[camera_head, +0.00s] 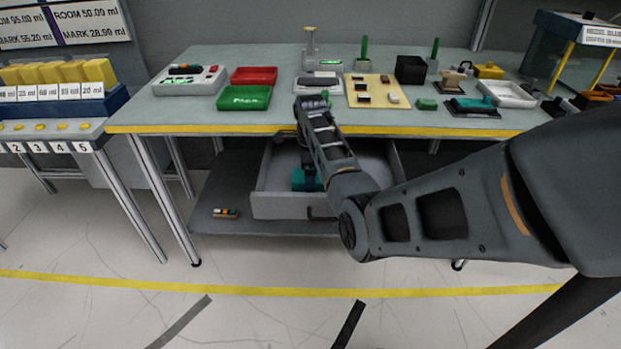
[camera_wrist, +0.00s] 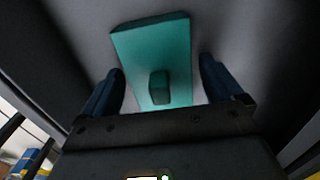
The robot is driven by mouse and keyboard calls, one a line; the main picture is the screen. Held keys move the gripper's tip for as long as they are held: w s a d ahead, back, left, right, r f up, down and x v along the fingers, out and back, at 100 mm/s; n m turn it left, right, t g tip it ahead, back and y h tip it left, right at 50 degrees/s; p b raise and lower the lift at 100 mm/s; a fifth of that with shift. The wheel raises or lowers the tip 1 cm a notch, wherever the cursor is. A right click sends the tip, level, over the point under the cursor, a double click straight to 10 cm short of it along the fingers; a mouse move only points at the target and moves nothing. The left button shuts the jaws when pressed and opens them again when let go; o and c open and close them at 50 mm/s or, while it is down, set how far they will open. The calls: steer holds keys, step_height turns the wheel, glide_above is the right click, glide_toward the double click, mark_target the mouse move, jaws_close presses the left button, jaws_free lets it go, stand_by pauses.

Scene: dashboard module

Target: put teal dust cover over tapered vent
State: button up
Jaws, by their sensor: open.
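The teal dust cover (camera_wrist: 152,50) lies in the open drawer under the table, a flat plate with a raised teal knob. In the head view a teal patch of it (camera_head: 304,180) shows inside the drawer below my arm. My gripper (camera_wrist: 162,72) is open, its dark fingers on either side of the cover's knob end, with nothing clamped. Whether the fingertips are level with the knob is hard to tell. The tapered vent cannot be clearly picked out; a dark module with a teal part (camera_head: 472,105) lies on the table's right side.
The drawer (camera_head: 290,206) has walls close around my gripper, and the table (camera_head: 200,115) overhangs it. On the table are red (camera_head: 254,76) and green trays (camera_head: 244,98), a cream board (camera_head: 376,90), a black box (camera_head: 410,69) and a white tray (camera_head: 510,94).

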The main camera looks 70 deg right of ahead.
steer(key=c, duration=1)
